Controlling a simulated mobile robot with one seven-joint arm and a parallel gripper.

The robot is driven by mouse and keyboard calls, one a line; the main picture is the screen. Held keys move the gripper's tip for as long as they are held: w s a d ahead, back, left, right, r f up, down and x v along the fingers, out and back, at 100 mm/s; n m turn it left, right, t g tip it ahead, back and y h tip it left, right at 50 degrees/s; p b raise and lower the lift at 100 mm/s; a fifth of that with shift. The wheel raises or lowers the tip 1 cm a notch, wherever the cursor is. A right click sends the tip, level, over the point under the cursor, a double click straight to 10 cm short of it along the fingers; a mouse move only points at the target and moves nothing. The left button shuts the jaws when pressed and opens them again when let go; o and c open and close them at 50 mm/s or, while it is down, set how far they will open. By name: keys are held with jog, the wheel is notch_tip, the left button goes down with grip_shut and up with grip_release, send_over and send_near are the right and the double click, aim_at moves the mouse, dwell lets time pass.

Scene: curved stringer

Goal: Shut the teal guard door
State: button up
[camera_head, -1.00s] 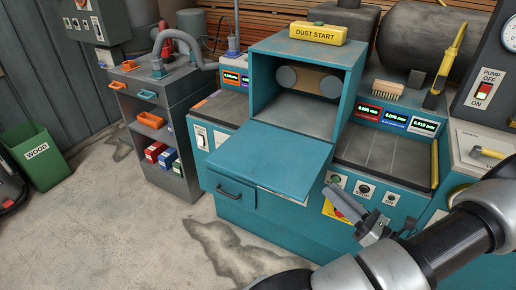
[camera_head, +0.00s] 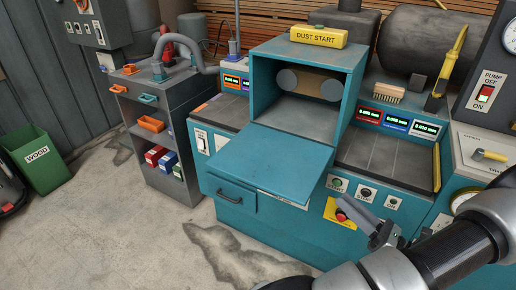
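The teal guard door (camera_head: 270,160) is a flat panel folded down and open. It sticks out in front of the teal machine housing (camera_head: 258,88), roughly level and tilting slightly toward the front. The housing's inside is exposed, with two grey round discs and a brown piece between them. My gripper (camera_head: 372,226) is at the lower right, in front of the control panel, to the right of and below the door's near right corner. It is apart from the door. Its fingers are small and seen at an angle, so their opening is unclear.
A yellow plate with a red button (camera_head: 343,213) is just left of my gripper. A drawer with a dark handle (camera_head: 229,194) lies below the door. A yellow DUST START box (camera_head: 318,36) tops the housing. A brush (camera_head: 388,91) rests at right. Floor (camera_head: 130,240) at front left is clear.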

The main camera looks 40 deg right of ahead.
jog(key=v, duration=1.7)
jog(key=shift+s, duration=0.25)
jog(key=shift+d+r, duration=0.1)
